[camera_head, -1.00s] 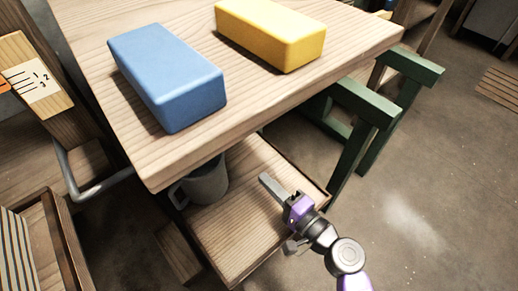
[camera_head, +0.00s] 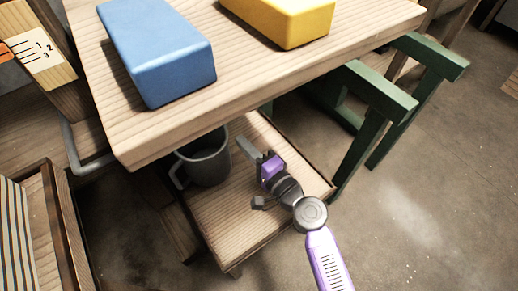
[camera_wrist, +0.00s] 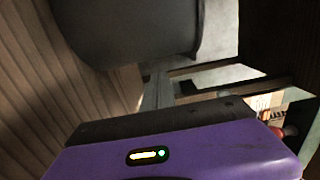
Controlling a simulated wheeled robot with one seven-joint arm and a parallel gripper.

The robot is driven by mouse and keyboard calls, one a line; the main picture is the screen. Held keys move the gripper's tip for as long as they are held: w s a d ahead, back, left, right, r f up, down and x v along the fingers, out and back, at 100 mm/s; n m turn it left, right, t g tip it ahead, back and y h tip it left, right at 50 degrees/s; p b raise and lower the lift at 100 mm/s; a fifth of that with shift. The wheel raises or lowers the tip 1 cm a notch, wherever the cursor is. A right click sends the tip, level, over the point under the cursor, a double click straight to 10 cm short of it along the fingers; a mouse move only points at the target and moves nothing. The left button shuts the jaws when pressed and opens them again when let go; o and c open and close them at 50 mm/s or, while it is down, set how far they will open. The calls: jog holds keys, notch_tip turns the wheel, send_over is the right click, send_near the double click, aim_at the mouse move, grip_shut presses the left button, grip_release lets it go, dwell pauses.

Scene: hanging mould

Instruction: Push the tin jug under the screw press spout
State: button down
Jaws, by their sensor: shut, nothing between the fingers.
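The dark grey tin jug (camera_head: 207,165) stands upright on the low wooden shelf (camera_head: 245,222), partly under the table top's front edge. Its handle points left. My gripper (camera_head: 242,143) is shut and empty, low over the shelf just right of the jug, its finger end close to the jug's right side. I cannot tell whether they touch. In the wrist view the jug (camera_wrist: 125,30) fills the upper left, just beyond my gripper. I cannot make out the screw press spout in these frames.
A blue block (camera_head: 155,50) and a yellow block (camera_head: 285,18) lie on the table top (camera_head: 235,75) above the shelf. Green trestle legs (camera_head: 375,110) stand at the right. A bent metal bar (camera_head: 80,155) is left of the jug. Open floor lies at the lower right.

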aim_at(228, 151)
jog(key=shift+s+a, duration=0.2)
jog(key=shift+a, duration=0.25)
jog(key=shift+s+a, duration=0.2)
jog(key=shift+a, duration=0.25)
jog(key=shift+s+a, duration=0.3)
jog(key=shift+a, duration=0.4)
jog(key=shift+s+a, duration=0.25)
jog(key=shift+a, duration=0.4)
jog(key=shift+w+d, duration=0.1)
